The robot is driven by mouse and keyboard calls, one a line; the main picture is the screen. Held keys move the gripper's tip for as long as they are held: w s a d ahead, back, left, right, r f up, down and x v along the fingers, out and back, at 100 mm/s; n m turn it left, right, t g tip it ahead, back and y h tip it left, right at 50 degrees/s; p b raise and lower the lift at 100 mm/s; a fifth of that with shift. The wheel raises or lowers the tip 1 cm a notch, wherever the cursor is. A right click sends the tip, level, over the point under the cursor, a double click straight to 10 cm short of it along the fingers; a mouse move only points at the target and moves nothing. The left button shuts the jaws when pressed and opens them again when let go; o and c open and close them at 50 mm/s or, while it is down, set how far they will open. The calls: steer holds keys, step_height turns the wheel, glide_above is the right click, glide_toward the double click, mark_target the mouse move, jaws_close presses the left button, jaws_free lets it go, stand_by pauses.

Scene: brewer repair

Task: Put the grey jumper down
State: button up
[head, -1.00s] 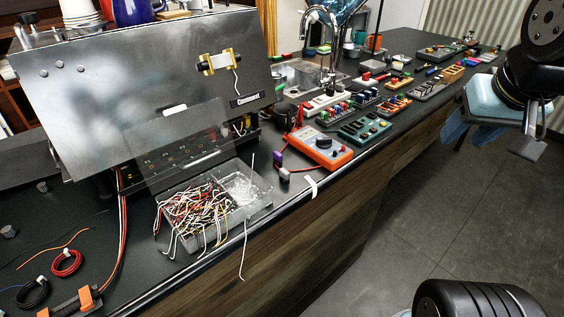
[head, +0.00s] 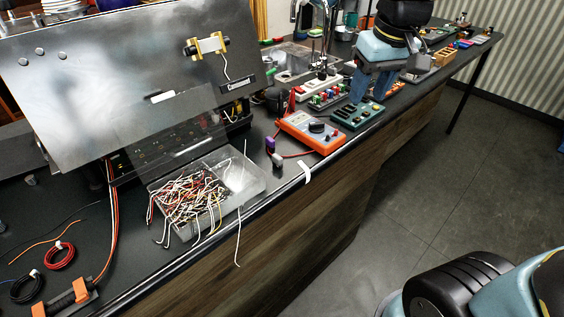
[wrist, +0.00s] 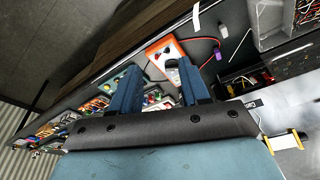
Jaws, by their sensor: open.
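My gripper (head: 368,97) is over the far part of the bench, fingers pointing down, above the teal module (head: 358,114). In the wrist view its two blue fingers (wrist: 155,72) stand apart, with no wire seen between them. I cannot pick out a grey jumper for certain. A clear tray (head: 252,190) on the bench holds many tangled wires (head: 190,192) in white, red, yellow and dark colours. One pale wire (head: 239,240) hangs from the tray over the bench's front edge.
An orange multimeter (head: 312,131) lies between the tray and the teal module; it also shows in the wrist view (wrist: 165,52). A large grey panel (head: 110,80) stands tilted behind the tray. Wire coils (head: 59,255) lie at left. The floor (head: 430,200) in front is clear.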

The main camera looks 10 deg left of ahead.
steer(key=w+a+f+n+g, duration=0.2)
steer(key=a+f+n, duration=0.1)
steer(key=a, duration=0.7)
steer(key=n+h, duration=0.1)
steer(key=n, duration=0.1)
glide_toward(277, 156)
steer(key=shift+g, duration=0.3)
steer(key=f, duration=1)
steer(key=shift+w+f, duration=0.1)
steer(key=shift+w, duration=0.1)
jaws_close()
